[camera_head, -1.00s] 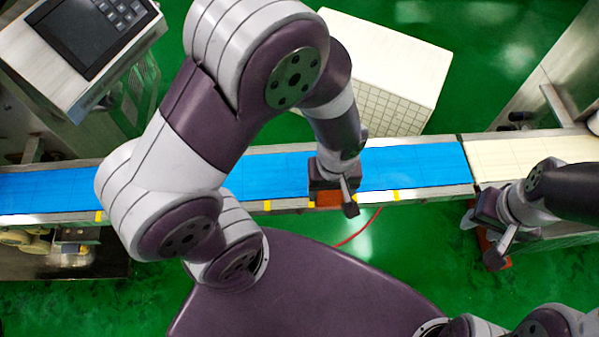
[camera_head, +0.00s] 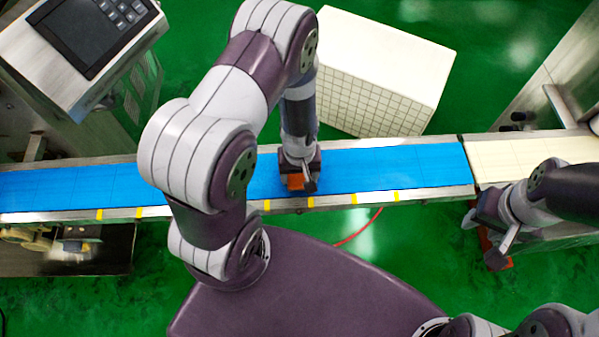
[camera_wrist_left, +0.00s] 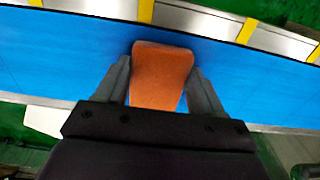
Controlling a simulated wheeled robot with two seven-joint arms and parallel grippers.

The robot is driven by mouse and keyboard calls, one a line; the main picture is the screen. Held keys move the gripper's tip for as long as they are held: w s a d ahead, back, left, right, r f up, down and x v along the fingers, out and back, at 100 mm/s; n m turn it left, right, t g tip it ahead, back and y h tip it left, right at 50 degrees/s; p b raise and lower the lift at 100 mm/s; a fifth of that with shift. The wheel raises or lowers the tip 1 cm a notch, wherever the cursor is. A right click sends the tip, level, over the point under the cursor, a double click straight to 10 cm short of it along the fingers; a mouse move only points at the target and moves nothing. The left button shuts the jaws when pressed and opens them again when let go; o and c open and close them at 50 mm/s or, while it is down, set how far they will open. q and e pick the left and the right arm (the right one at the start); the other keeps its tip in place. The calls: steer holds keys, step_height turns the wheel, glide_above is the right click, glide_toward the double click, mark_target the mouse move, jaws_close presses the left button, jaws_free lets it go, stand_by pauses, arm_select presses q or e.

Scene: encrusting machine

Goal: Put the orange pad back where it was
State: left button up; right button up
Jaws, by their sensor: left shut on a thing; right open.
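The orange pad (camera_head: 295,182) is at my left gripper (camera_head: 300,188), over the blue conveyor belt (camera_head: 390,168). In the left wrist view the orange pad (camera_wrist_left: 161,75) sits between the two fingers of my left gripper (camera_wrist_left: 162,82), which is shut on it. The blue belt (camera_wrist_left: 60,60) lies behind the pad in that view; I cannot tell whether the pad touches it. My right gripper (camera_head: 490,235) is open near the cream belt at the right.
Yellow marks (camera_head: 354,199) run along the belt's near metal edge. A cream belt section (camera_head: 535,155) joins the blue one at the right. A white box with a grid side (camera_head: 380,75) stands beyond the belt. A control panel (camera_head: 95,35) is at the upper left.

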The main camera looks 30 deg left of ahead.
arm_select(q)
steer(key=shift+f, duration=0.1)
steer(key=shift+f, duration=0.1)
steer(key=o, duration=1.1)
step_height(320, 180, up, 12)
steer(key=r, duration=0.1)
step_height(320, 180, up, 8)
steer(key=m+t, duration=0.1)
steer(key=m, duration=0.6)
glide_above(300, 178)
steer(key=s+d, duration=0.1)
steer(key=s, duration=0.2)
steer(key=shift+w+d+f, duration=0.15)
steer(key=shift+d+f, duration=0.05)
steer(key=shift+w, duration=0.1)
